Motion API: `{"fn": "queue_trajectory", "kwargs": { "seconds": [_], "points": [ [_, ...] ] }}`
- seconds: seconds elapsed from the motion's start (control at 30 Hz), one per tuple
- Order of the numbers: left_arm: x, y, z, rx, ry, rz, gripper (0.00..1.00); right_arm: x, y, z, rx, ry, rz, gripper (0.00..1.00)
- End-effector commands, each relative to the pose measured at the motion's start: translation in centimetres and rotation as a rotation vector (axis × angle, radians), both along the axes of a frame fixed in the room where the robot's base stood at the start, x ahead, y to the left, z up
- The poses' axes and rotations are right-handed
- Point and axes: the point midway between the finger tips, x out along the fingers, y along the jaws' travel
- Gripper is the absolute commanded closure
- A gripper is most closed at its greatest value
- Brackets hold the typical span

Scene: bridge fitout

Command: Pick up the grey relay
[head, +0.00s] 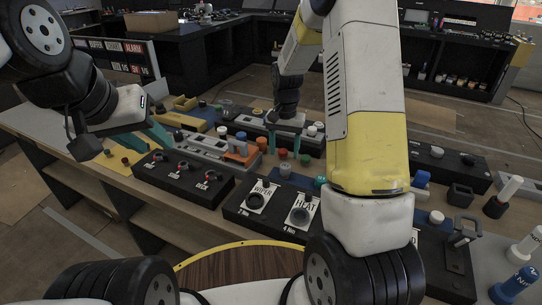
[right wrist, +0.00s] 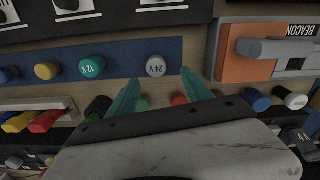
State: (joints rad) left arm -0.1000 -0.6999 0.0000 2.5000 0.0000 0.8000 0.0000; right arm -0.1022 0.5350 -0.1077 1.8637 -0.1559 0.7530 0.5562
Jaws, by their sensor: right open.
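The grey relay (right wrist: 156,66), a round cap marked 24V, stands on a blue strip (right wrist: 125,52) in the right wrist view. My right gripper (right wrist: 160,84) is open and empty; its two teal fingers reach toward the relay, which shows just beyond and between their tips. I cannot tell the height between them. My left gripper (head: 141,138) is open and empty over the left side of the bench, away from the relay.
A teal cap marked 12V (right wrist: 91,67) and a yellow cap (right wrist: 47,70) share the strip. An orange-and-grey beacon switch (right wrist: 268,50) stands to the right. Green and red buttons lie under the fingers. In the head view the WIPER and HEAT box (head: 278,208) stands in front.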

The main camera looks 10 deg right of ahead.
Motion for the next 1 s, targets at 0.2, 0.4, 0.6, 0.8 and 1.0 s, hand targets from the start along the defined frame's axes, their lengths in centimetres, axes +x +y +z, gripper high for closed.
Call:
{"fn": "queue_trajectory", "kwargs": {
  "seconds": [0.2,0.4,0.6,0.8,1.0],
  "points": [
    [0.0,0.0,0.0,0.000,0.000,0.000,0.64,-0.3,-0.1,-2.5,0.001,0.004,-0.001,0.41],
    [0.0,0.0,0.0,0.000,0.000,0.000,0.64,-0.7,-0.4,-5.5,0.002,0.004,0.000,0.41],
    [0.0,0.0,0.0,0.000,0.000,0.000,0.64,-0.6,-0.4,-7.0,0.001,0.000,0.000,0.41],
    [0.0,0.0,0.0,0.000,0.000,0.000,0.64,-0.6,-0.4,-7.0,0.001,0.000,0.001,0.41],
    [0.0,0.0,0.0,0.000,0.000,0.000,0.64,-0.6,-0.4,-7.0,0.001,0.000,0.001,0.80]
  ]
}}
